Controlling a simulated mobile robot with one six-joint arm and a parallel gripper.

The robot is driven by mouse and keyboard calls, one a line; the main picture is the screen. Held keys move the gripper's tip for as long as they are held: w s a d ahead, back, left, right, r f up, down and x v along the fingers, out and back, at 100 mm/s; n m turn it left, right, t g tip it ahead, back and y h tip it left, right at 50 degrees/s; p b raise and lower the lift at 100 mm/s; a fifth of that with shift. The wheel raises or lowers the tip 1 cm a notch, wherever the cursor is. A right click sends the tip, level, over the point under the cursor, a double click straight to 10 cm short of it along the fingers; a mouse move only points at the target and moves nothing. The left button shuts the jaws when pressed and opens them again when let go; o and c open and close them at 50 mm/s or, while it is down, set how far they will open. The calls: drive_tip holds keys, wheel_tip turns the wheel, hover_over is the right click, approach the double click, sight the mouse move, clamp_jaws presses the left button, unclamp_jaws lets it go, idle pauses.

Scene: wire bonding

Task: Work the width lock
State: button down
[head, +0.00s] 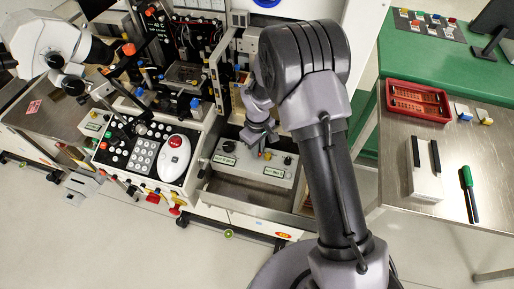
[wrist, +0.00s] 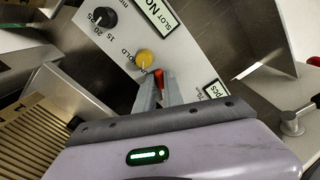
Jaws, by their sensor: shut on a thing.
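My gripper (wrist: 158,98) is shut on a small red lever (wrist: 159,76) on a white control panel (wrist: 185,48) in the wrist view. I take this red lever to be the width lock; no label on it is readable. Its upper end shows between the fingertips, and the rest is hidden by the fingers. In the head view my gripper (head: 262,146) reaches down onto the white panel box (head: 231,168). My arm stands to the right of the box.
Beside the lever are a yellow knob (wrist: 145,58) and a black dial with a number scale (wrist: 103,17). A keypad console (head: 133,150) with a white and red device (head: 173,157) stands left. A steel table (head: 395,180) with a red tray (head: 418,118) is right.

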idle(0.3)
drive_tip(key=c, duration=1.5)
unclamp_jaws()
drive_tip(key=shift+w+d, duration=0.1)
drive_tip(key=shift+o, duration=0.2)
drive_tip(key=shift+r, duration=0.15)
wheel_tip(320, 180, up, 17)
drive_tip(key=p, duration=0.5)
drive_tip(key=shift+r, duration=0.1)
